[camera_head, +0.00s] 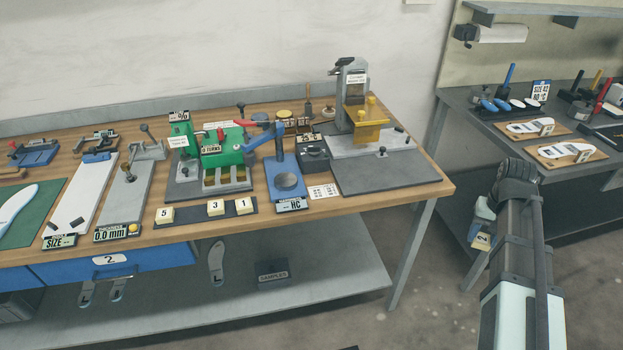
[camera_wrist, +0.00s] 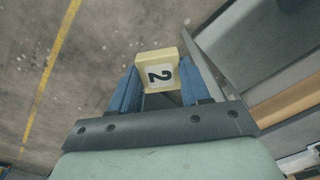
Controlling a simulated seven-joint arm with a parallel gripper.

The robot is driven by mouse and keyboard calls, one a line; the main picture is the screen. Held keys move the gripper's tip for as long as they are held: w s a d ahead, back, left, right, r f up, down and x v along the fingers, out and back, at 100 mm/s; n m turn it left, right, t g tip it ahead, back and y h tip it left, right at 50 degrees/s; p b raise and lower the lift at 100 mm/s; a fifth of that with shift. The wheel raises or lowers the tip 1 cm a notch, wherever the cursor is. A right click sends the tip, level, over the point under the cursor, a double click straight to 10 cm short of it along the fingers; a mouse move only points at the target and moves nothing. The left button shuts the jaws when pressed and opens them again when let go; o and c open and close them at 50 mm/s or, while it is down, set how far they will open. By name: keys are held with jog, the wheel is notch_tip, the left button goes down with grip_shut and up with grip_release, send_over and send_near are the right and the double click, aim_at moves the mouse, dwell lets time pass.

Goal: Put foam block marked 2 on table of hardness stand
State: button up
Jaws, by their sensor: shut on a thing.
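The foam block marked 2 (camera_wrist: 160,74) is pale yellow with a black 2 on a white label. My gripper (camera_wrist: 158,84) is shut on it, with a blue finger at each side. In the head view, my gripper (camera_head: 484,213) hangs at the right, in the gap between the two benches, with the block (camera_head: 481,241) below it. What looks like the hardness stand (camera_head: 285,162) is blue, with an HC plate at its front, on the wooden bench. Its round grey table (camera_head: 287,181) looks bare. My gripper is well to the right of it.
Blocks marked 5, 3 and 1 sit on a dark strip (camera_head: 230,210) left of the stand. A green machine (camera_head: 210,145) stands behind the strip. A grey press with a yellow guard (camera_head: 367,122) stands right of the stand. The right bench (camera_head: 470,110) is close to my arm.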

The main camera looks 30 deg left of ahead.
jog(key=a+r+n, duration=0.2)
jog(key=a+r, duration=0.1)
jog(key=a, duration=1.2)
notch_tip(320, 180, up, 9)
jog(key=m, duration=0.8)
send_over(286, 179)
jog(key=shift+f, duration=4.4)
jog(key=shift+f, duration=0.15)
jog(key=o, duration=1)
